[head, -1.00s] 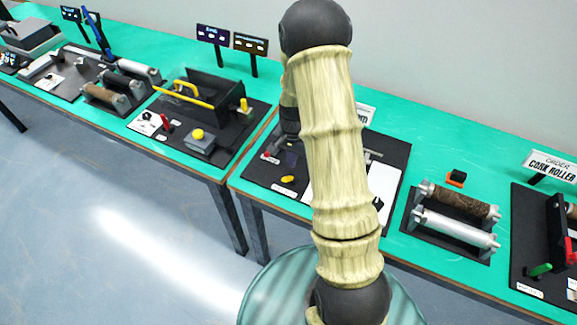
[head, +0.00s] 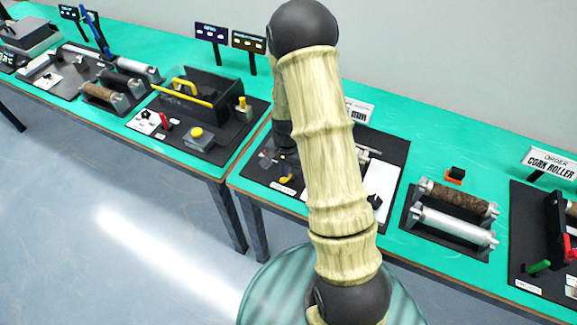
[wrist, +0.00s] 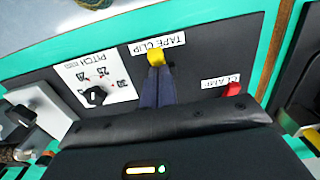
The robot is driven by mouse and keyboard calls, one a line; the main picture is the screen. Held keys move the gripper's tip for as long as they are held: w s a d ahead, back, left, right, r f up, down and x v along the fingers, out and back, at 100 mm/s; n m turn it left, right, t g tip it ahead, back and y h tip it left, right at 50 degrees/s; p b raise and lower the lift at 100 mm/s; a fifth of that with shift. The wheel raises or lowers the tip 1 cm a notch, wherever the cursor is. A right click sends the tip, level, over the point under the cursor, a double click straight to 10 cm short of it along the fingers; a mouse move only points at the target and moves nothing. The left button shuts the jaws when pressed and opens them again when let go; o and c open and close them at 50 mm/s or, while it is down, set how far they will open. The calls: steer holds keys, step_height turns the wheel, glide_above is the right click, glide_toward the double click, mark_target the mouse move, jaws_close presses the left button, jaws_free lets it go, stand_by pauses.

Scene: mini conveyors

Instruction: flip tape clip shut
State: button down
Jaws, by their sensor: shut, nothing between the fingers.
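The tape clip is a small yellow lever (wrist: 156,57) beside the TAPE CLIP label (wrist: 157,44) on a black panel in the wrist view. It also shows as a small yellow piece (head: 287,178) left of my arm in the head view. My gripper (wrist: 157,69) is shut and empty, its dark fingers together with their tips right at the yellow lever. I cannot tell whether they touch it. The lever's base is partly hidden behind the fingertips. In the head view my arm covers much of the panel.
A red lever (wrist: 232,89) by the CLAMP label stands right of my fingers. A black knob (wrist: 95,96) on the white PITCH card (wrist: 85,75) is to the left. A roller stand (head: 450,215) sits right of the panel on the green table (head: 395,120).

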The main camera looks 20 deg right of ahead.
steer(key=shift+s+a+f, duration=0.4)
steer(key=shift+s+a, duration=0.05)
steer(key=shift+s, duration=0.1)
steer(key=shift+w+d+r, duration=0.1)
steer(key=shift+w+d, duration=0.05)
steer(key=shift+w, duration=0.05)
steer(key=shift+w+d+r, duration=0.1)
steer(key=shift+w+d, duration=0.1)
steer(key=shift+d, duration=0.1)
steer(key=shift+w+d, duration=0.1)
steer(key=shift+d, duration=0.05)
steer(key=r+p, duration=0.1)
steer(key=w+d+r+p, duration=0.1)
steer(key=w+r+p, duration=0.1)
steer(key=shift+d+r, duration=0.3)
steer(key=shift+d, duration=0.1)
step_height(320, 180, up, 10)
steer(key=b, duration=0.1)
steer(key=shift+s+a+f+b, duration=0.15)
steer(key=shift+s+a+b, duration=0.15)
steer(key=shift+s+b, duration=0.1)
